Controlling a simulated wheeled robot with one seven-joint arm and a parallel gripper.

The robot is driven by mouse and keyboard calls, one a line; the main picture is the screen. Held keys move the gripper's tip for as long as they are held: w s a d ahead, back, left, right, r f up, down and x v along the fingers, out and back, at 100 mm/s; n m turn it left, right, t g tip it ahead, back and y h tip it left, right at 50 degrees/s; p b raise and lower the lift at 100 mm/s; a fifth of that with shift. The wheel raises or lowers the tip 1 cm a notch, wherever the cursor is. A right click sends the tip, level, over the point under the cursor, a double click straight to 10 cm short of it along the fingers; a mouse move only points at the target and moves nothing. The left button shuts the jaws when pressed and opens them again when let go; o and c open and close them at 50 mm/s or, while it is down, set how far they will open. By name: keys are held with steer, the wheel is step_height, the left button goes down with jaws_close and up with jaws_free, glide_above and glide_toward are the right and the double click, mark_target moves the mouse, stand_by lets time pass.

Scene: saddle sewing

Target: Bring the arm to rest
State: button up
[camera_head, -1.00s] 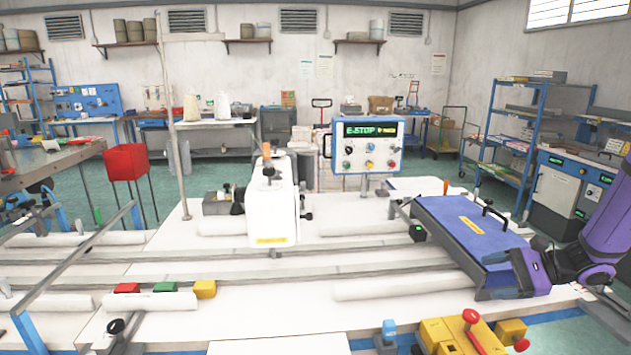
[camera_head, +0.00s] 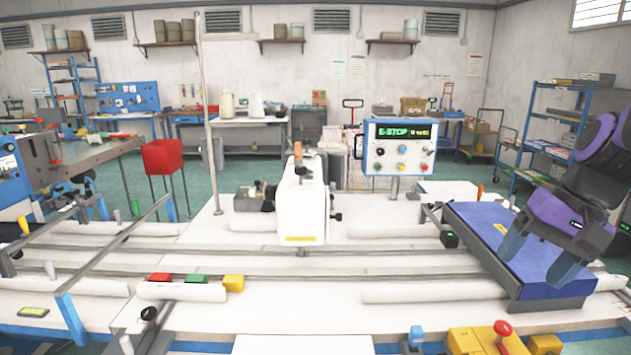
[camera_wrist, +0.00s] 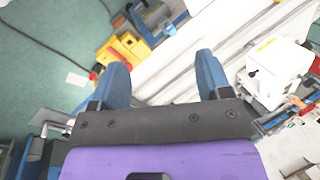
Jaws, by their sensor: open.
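My gripper (camera_head: 541,256) is at the right in the head view, with its purple arm folded above it. Its two blue-grey fingers are spread apart with nothing between them. It hangs over or in front of the blue-topped box (camera_head: 525,245), hiding part of its right side. I cannot tell whether the fingers touch the box. In the wrist view the open fingers (camera_wrist: 158,80) point toward the white table and the floor.
A white sewing head (camera_head: 302,207) stands mid-table, with a control panel reading E-STOP (camera_head: 399,148) behind it. A yellow control box with a red button (camera_head: 487,339) is at the front right. Rails cross the table. A blue shelf rack (camera_head: 560,125) stands behind my arm.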

steer(key=s+a+r+n+t+h, duration=0.1)
steer(key=s+r+n+t+h, duration=0.2)
steer(key=s+r, duration=0.3)
steer(key=shift+s+r+n+t+h, duration=0.4)
steer(key=shift+s+n+t, duration=0.4)
steer(key=shift+s, duration=0.45)
steer(key=shift+f, duration=0.1)
stand_by(2.1)
